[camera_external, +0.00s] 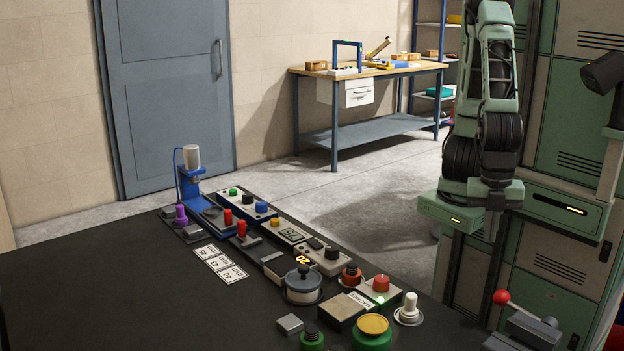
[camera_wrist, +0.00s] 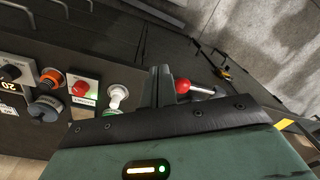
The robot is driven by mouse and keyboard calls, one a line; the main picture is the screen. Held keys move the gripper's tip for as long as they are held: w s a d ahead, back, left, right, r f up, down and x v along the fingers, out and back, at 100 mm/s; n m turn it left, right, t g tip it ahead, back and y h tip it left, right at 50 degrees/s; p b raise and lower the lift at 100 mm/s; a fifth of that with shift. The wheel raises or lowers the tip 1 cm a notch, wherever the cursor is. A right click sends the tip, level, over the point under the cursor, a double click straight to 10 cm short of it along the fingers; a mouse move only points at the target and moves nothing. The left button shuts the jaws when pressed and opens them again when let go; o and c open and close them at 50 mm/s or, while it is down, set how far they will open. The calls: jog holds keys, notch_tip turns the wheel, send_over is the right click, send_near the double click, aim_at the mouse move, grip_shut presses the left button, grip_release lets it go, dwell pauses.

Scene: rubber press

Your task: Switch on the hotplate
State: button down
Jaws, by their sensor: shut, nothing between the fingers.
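No part of the bench is plainly marked as a hotplate. A round grey pot-like device (camera_external: 303,287) with a dark knob on top stands beside a glowing orange "20" readout; it also shows in the wrist view (camera_wrist: 45,109). A red button box (camera_external: 381,292) has a lit green lamp; it shows in the wrist view too (camera_wrist: 84,92). A white toggle (camera_external: 409,306) on a round base stands to its right. My gripper (camera_wrist: 159,76) is shut and empty, raised above and away from the controls.
A red-ball lever (camera_external: 502,297) stands at the right; in the wrist view it is beside my fingers (camera_wrist: 183,86). The dark bench front (camera_external: 150,300) is clear.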

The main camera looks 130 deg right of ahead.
jog(key=w+d+r+m+p, duration=0.2)
jog(key=w+d+m+p, duration=0.1)
jog(key=w+d+m, duration=0.6)
notch_tip(320, 180, up, 2)
jog(key=m+h+p, duration=0.2)
jog(key=m+p, duration=0.1)
jog(key=m, duration=1.3)
send_over(311, 239)
jog(key=a, duration=0.3)
jog(key=shift+d, duration=0.2)
jog(key=f, duration=0.4)
jog(key=d+f+p, duration=0.1)
jog(key=f, duration=0.4)
jog(key=d+f, duration=0.1)
jog(key=f, duration=0.4)
